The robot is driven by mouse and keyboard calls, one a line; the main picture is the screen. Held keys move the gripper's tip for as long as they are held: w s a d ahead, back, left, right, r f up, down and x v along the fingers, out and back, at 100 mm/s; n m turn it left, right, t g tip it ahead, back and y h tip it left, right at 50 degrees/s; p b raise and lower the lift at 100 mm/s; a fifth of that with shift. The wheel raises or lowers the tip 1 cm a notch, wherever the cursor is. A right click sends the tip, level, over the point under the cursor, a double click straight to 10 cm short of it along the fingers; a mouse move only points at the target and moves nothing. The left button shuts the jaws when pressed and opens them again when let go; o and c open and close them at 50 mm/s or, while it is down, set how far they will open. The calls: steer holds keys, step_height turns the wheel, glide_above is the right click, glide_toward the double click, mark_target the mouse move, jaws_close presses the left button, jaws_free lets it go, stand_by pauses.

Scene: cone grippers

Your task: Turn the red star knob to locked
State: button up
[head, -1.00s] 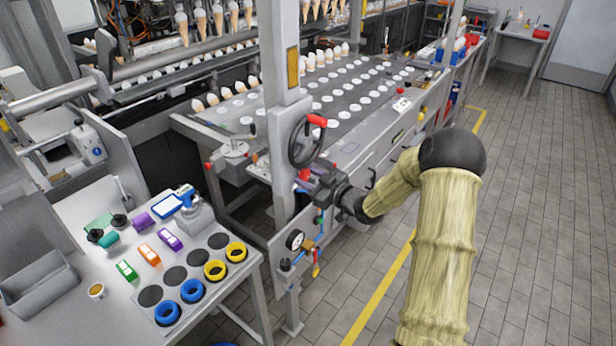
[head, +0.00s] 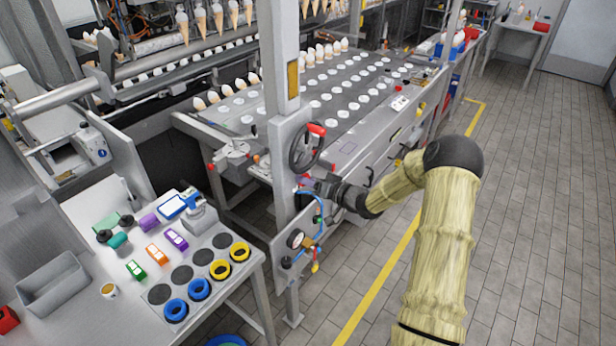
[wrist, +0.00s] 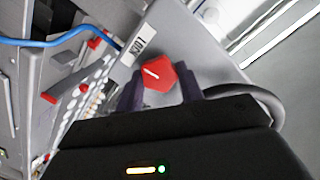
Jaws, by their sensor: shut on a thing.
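The red star knob (wrist: 158,78) shows in the wrist view between the fingers of my gripper (wrist: 160,90). It has a white pointer line on its face, running slantwise. The two dark fingers stand on either side of it, and the gripper is shut on it. A white label with dark print (wrist: 138,52) sits on the grey panel just above the knob. In the head view my gripper (head: 308,184) is against the machine's side, below the black handwheel (head: 305,148). The knob is mostly hidden there.
A blue hose (wrist: 50,42) runs at the wrist view's upper left. A pressure gauge (head: 295,238) and coloured valves (head: 314,262) sit low on the machine. A table (head: 110,325) with blue and yellow rings stands at the left. The tiled floor at right is clear.

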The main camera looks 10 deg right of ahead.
steer(key=shift+w+d+r+m+p, duration=0.15)
steer(key=shift+m+p, duration=0.2)
steer(key=shift+m, duration=0.35)
steer(key=o, duration=1)
